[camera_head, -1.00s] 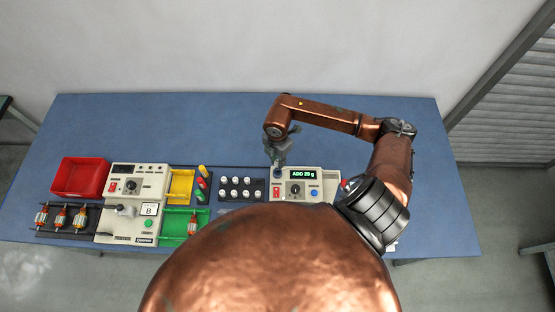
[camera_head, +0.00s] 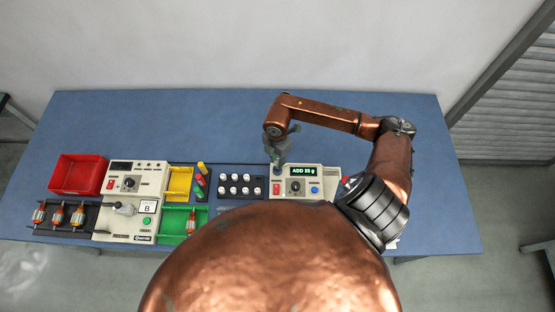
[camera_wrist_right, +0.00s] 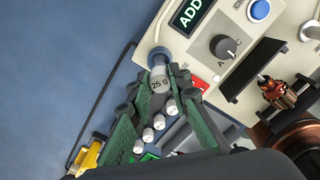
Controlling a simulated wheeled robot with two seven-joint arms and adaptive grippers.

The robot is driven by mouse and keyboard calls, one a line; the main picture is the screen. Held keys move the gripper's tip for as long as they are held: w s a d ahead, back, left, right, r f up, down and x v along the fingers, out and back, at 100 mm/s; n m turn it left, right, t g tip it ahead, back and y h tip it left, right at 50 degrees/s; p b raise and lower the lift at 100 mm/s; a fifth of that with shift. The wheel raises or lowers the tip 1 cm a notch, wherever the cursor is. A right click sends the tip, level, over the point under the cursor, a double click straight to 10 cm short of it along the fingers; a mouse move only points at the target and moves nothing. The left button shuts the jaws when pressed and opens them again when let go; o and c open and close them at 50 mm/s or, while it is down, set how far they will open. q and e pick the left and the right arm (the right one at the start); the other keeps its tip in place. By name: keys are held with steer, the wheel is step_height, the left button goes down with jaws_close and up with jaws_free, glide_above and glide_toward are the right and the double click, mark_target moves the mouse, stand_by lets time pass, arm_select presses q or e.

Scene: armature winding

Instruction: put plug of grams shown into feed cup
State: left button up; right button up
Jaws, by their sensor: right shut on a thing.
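My right gripper (camera_head: 279,168) is at the left end of the cream feeder box (camera_head: 333,181). In the right wrist view the right gripper (camera_wrist_right: 160,92) is shut on a pale plug (camera_wrist_right: 161,80) marked "25 g". The plug's far end is at the blue-rimmed feed cup (camera_wrist_right: 158,54); I cannot tell how far in it sits. The display (camera_head: 303,171) reads "ADD" with a small gram figure that looks like 35. The wrist view cuts the figure off. My left gripper is not in view.
A dark rack (camera_head: 228,195) of several white plugs stands left of the feeder. Further left are a winding machine (camera_head: 130,226), a red bin (camera_head: 78,175), a yellow tray (camera_head: 180,183) and a green tray (camera_head: 173,222) with an armature. The table's back strip is clear.

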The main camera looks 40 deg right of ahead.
steer(key=shift+f+b, duration=1.3)
steer(key=shift+f, duration=0.55)
stand_by(1.7)
steer(key=o, duration=1)
steer(key=shift+c, duration=0.2)
steer(key=shift+r, duration=0.1)
step_height(320, 180, up, 12)
stand_by(0.5)
